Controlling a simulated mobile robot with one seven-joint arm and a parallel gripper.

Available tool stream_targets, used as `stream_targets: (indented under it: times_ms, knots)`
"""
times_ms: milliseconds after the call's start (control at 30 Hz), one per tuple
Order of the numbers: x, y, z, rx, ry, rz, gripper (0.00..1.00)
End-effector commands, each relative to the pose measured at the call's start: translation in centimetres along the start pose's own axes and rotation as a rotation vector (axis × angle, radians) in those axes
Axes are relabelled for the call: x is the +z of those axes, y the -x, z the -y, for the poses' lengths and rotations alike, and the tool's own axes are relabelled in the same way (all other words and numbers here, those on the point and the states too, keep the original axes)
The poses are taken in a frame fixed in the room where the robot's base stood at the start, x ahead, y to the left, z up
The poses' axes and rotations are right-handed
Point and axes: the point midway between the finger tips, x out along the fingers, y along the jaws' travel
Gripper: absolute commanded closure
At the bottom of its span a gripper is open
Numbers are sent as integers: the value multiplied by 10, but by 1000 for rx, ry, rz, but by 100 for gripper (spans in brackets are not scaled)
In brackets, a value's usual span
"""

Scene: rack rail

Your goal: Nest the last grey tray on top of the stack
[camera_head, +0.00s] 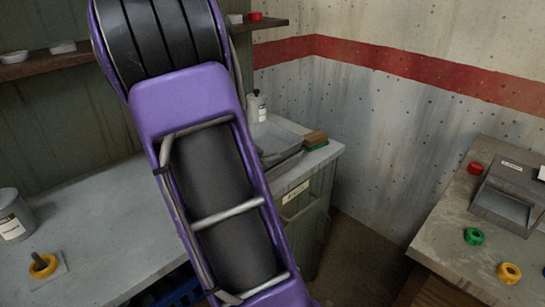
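My arm crosses the middle of the view from top to bottom. My gripper is not in view, so what it holds cannot be seen.
A green-and-brown brush (316,141) lies right of the trays and a white bottle (257,106) stands behind them. A can (13,217) and a yellow ring on a peg (43,265) are at left. The right bench (450,247) holds coloured rings and a grey box.

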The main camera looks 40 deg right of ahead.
Motion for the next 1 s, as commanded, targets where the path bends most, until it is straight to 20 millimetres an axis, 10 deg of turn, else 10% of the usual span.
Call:
stream_targets:
  times_ms: [900,1000]
  knots:
    - [12,-5,-3,0,-1,-1,100]
    - [12,-5,-3,0,-1,-1,82]
